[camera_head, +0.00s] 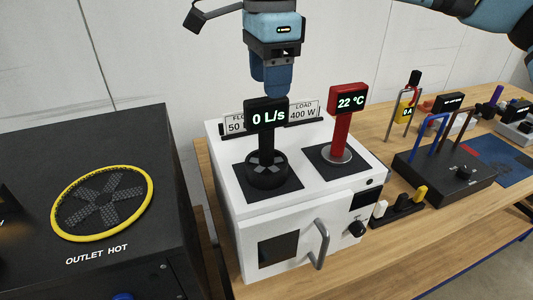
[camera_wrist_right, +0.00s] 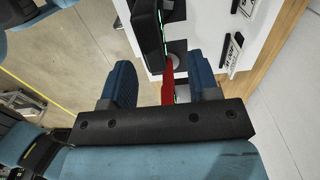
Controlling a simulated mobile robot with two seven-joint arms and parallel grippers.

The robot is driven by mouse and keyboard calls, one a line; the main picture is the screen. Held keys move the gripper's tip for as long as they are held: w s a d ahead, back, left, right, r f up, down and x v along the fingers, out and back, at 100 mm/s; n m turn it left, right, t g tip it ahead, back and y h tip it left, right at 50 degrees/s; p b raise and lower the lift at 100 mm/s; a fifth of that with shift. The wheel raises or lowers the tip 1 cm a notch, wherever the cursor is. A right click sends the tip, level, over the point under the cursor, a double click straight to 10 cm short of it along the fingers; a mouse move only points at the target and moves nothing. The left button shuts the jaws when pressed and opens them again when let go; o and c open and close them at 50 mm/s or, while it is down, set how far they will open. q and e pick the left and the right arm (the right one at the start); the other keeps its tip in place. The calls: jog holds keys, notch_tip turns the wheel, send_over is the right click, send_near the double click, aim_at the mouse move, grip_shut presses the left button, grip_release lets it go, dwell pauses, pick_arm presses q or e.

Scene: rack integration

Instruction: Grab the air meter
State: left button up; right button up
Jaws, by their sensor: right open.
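The air meter (camera_head: 266,116) is a black upright stem with a display reading 0 L/s. It stands in a round black base on a dark square pad, on top of a white box (camera_head: 226,190). My left gripper is not in view.
A red thermometer (camera_head: 342,128) reading 22 °C stands close on the right. Two label plates, one reading LOAD 400 W (camera_head: 304,110), stand behind. A black unit with a yellow-ringed fan outlet (camera_head: 103,202) is at left. Other instruments crowd the wooden table (camera_head: 400,262) at right.

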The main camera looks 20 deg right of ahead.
aim_at(267, 127)
jog(key=f, duration=0.3)
jog(key=f+p, duration=0.1)
jog(key=f, duration=0.1)
jog(key=shift+s+a+f, duration=0.25)
jog(key=shift+s+a, duration=0.15)
jog(key=shift+f, duration=0.4)
jog(key=shift+c, duration=0.2)
grip_shut()
